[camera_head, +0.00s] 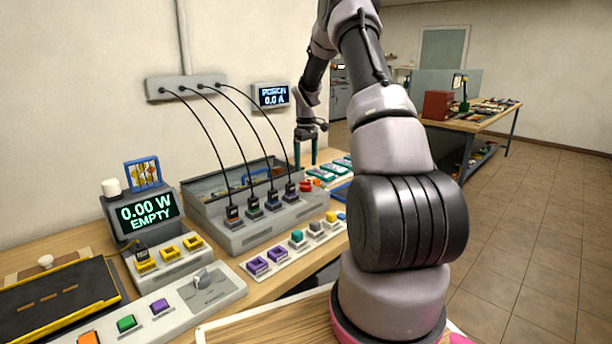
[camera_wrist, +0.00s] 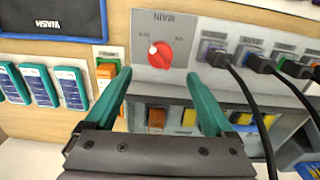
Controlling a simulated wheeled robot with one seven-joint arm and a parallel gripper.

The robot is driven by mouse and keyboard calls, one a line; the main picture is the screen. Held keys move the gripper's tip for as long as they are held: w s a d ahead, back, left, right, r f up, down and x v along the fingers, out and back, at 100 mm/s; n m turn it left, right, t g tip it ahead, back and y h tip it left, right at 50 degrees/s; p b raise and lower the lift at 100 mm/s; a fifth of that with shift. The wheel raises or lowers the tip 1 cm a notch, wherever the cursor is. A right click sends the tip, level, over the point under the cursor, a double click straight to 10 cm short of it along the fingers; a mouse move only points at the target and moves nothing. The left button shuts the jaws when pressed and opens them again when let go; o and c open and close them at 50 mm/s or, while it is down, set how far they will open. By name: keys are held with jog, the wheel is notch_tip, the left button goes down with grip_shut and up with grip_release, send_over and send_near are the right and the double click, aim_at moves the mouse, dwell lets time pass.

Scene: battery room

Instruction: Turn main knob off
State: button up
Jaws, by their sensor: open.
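The red main knob (camera_wrist: 160,55) sits on a grey plate marked MAIN, which appears upside down in the wrist view. A white mark shows on the knob's upper left part; the small labels beside it are too blurred to read surely. In the head view a red knob (camera_head: 306,186) shows at the right end of the grey console. My gripper (camera_wrist: 160,80) is open, its teal fingers apart and empty, with the knob just beyond and between the fingertips in the wrist view. In the head view my gripper (camera_head: 305,164) points down above the console's right end.
Black cables (camera_wrist: 255,90) run from plugs beside the knob. An orange switch (camera_wrist: 107,72) is left of it, near several blue-and-white packs (camera_wrist: 35,85) and a tray marked WASH (camera_wrist: 55,20). A meter (camera_head: 148,212) reads 0.00 W, EMPTY.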

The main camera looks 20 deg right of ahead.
jog(key=shift+r, duration=1.35)
jog(key=s+a+r+m+t, duration=0.1)
jog(key=s+a+r+m, duration=0.1)
jog(key=s+a+r, duration=0.6)
jog(key=s+a+r+m+t, duration=0.15)
jog(key=s+r, duration=0.25)
jog(key=r, duration=0.7)
jog(key=s+a+r+m+t, duration=0.1)
jog(key=s+a+r, duration=0.1)
jog(key=s, duration=0.6)
jog(key=s+a+r+m+t+y, duration=0.1)
jog(key=s+a+r+m+t, duration=0.1)
jog(key=s, duration=0.6)
jog(key=s+a+r+m+t+y, duration=0.1)
jog(key=s+a, duration=0.3)
jog(key=s, duration=0.5)
jog(key=shift+a+r+m+t, duration=0.25)
jog(key=shift+r+m+t, duration=0.15)
jog(key=shift+r, duration=0.25)
